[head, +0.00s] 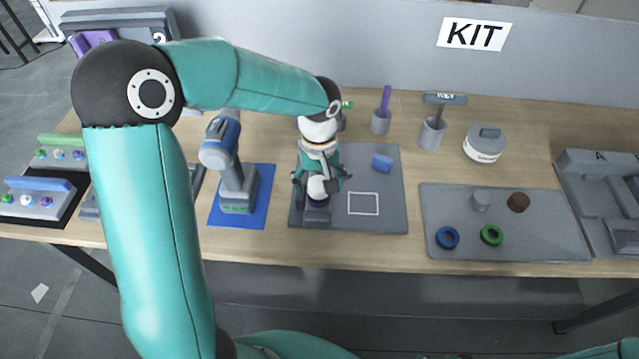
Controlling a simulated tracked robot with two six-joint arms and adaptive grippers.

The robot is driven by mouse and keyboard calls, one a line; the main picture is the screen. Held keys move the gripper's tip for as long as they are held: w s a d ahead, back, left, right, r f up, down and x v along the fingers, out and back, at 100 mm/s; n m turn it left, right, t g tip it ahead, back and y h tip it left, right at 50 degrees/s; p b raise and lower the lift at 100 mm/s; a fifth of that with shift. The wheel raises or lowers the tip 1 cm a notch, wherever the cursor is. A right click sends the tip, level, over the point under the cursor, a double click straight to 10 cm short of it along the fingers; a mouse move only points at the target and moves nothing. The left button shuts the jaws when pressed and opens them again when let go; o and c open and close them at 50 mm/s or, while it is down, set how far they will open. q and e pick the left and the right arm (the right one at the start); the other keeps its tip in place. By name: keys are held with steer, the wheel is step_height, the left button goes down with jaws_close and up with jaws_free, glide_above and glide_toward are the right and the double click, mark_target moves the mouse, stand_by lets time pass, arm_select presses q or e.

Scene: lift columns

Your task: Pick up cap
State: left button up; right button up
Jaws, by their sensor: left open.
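My left gripper (320,180) points down over the grey mat near the middle of the table. Its fingers are apart, one on each side of a small white round-topped piece (317,188), which looks like a cap. That piece sits on a dark holder at the mat's left side. The gripper partly hides it, and I cannot tell whether the fingers touch it. A brown round piece (518,202) and a grey round piece (481,200) stand on the right grey board. My right gripper is out of view.
A blue block (382,163) lies on the mat (385,215) near a white square outline. Blue (447,238) and green (492,235) rings lie on the right board.

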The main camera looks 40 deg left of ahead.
mark_target(319, 182)
arm_select(q)
steer(key=shift+c, duration=0.4)
steer(key=c, duration=1.1)
steer(key=shift+r, duration=0.15)
steer(key=shift+c, duration=0.2)
step_height(319, 182, up, 20)
